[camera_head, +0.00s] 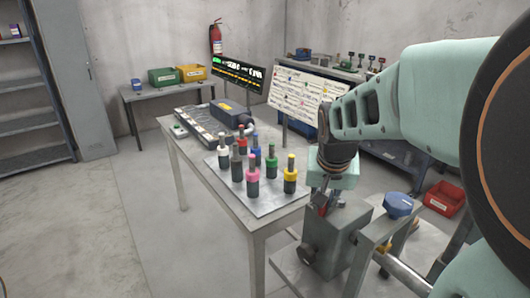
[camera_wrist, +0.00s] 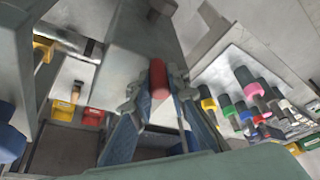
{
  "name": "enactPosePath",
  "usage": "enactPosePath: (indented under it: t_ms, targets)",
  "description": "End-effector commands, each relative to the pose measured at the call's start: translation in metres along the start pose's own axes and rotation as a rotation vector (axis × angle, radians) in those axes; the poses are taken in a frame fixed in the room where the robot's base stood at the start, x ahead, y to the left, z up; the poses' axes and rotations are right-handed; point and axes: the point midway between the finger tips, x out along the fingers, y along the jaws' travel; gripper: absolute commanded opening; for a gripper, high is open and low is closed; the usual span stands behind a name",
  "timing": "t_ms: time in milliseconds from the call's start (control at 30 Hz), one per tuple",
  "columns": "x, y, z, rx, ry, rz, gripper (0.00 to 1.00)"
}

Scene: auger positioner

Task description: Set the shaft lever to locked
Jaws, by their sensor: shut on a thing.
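A red handle (camera_wrist: 158,78), which looks like the shaft lever, stands between the fingers of my gripper (camera_wrist: 157,92) in the wrist view. My gripper is shut on it, with one finger on each side. In the head view my gripper (camera_head: 323,203) is above a grey block-shaped housing (camera_head: 333,238), and only a bit of red shows at the fingertips. The same housing (camera_wrist: 140,35) fills the upper middle of the wrist view. The lower part of the lever and any lock marking are hidden, so I cannot tell its setting.
A blue round knob (camera_head: 398,205) stands on a grey bracket right of the housing. The table (camera_head: 262,222) left of it holds several bottle-like tools with coloured collars. A red bin (camera_head: 445,199) sits at the right. Open floor (camera_head: 80,230) lies to the left.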

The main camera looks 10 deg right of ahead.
Motion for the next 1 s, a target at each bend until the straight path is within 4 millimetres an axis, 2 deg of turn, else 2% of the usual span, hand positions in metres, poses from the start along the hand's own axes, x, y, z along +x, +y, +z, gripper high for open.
enactPosePath:
  t_ms: [433, 467, 600, 1000]
  targets:
    - [-0.0019, 0.001, -0.002, -0.006, 0.006, -0.002, 0.0]
    - [-0.0018, 0.001, -0.0019, -0.006, 0.006, -0.002, 0.18]
    - [-0.0013, 0.0009, -0.0012, -0.005, 0.004, -0.002, 0.34]
    - [0.0002, -0.0009, -0.0008, 0.008, 0.001, 0.004, 0.34]
